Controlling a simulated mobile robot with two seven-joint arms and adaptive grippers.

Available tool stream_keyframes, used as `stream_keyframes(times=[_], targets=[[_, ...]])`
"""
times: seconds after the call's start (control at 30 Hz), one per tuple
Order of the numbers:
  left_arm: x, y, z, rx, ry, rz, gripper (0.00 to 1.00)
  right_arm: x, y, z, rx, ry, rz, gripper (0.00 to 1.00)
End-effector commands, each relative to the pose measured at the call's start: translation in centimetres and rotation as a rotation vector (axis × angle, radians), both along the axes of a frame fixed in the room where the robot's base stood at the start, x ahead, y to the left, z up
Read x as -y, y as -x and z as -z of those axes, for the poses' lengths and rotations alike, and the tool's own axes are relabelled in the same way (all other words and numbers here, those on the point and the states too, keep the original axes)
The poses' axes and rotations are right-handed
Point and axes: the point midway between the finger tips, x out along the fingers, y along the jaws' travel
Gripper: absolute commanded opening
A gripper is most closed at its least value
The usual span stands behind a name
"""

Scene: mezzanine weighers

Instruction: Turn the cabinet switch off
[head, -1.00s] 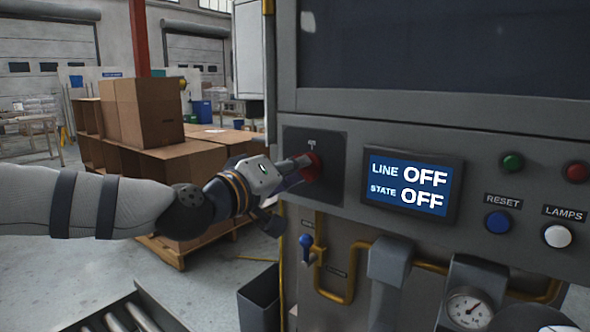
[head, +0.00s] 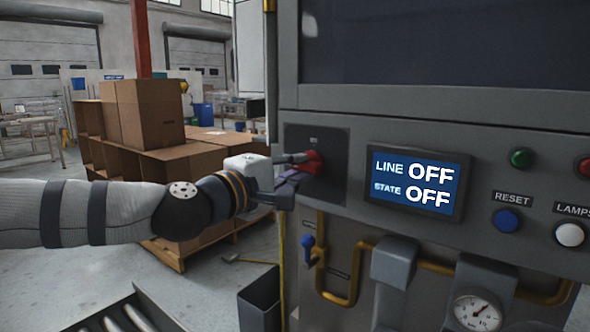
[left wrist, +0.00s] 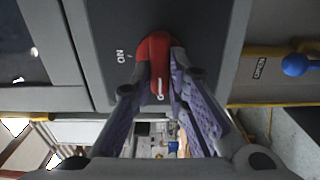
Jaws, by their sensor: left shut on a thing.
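The cabinet switch (head: 314,162) is a red rotary handle on a dark square plate (head: 330,140) at the left of the cabinet's front panel. My left gripper (head: 298,168) is at the switch, its fingers on either side of the red handle. In the left wrist view the red handle (left wrist: 156,62) is between the two purple-padded fingers (left wrist: 158,85), which are shut on it. An "ON" mark shows to its left on the plate. The screen (head: 416,183) reads LINE OFF and STATE OFF. My right gripper is not in view.
Green (head: 522,158), blue (head: 507,219) and white (head: 570,234) buttons sit on the panel to the right. Below are a yellow pipe with a blue-handled valve (head: 307,242) and a pressure gauge (head: 477,311). Cardboard boxes (head: 150,115) on a pallet stand behind my left arm.

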Motion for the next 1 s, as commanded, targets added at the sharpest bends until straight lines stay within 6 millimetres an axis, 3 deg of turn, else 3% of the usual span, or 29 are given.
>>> stream_keyframes(times=[0.6,0.63,0.7,1.0], targets=[[0.14,0.10,0.14,-0.023,0.027,0.004,0.00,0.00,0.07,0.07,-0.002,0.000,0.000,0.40],[0.13,0.09,0.15,-0.023,0.027,0.004,0.22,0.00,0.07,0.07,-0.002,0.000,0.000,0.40],[0.11,0.08,0.13,-0.022,0.026,0.004,0.35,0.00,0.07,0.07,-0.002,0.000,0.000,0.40],[-0.07,0.17,0.04,-0.020,0.025,0.001,0.35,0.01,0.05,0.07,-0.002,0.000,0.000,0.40]])
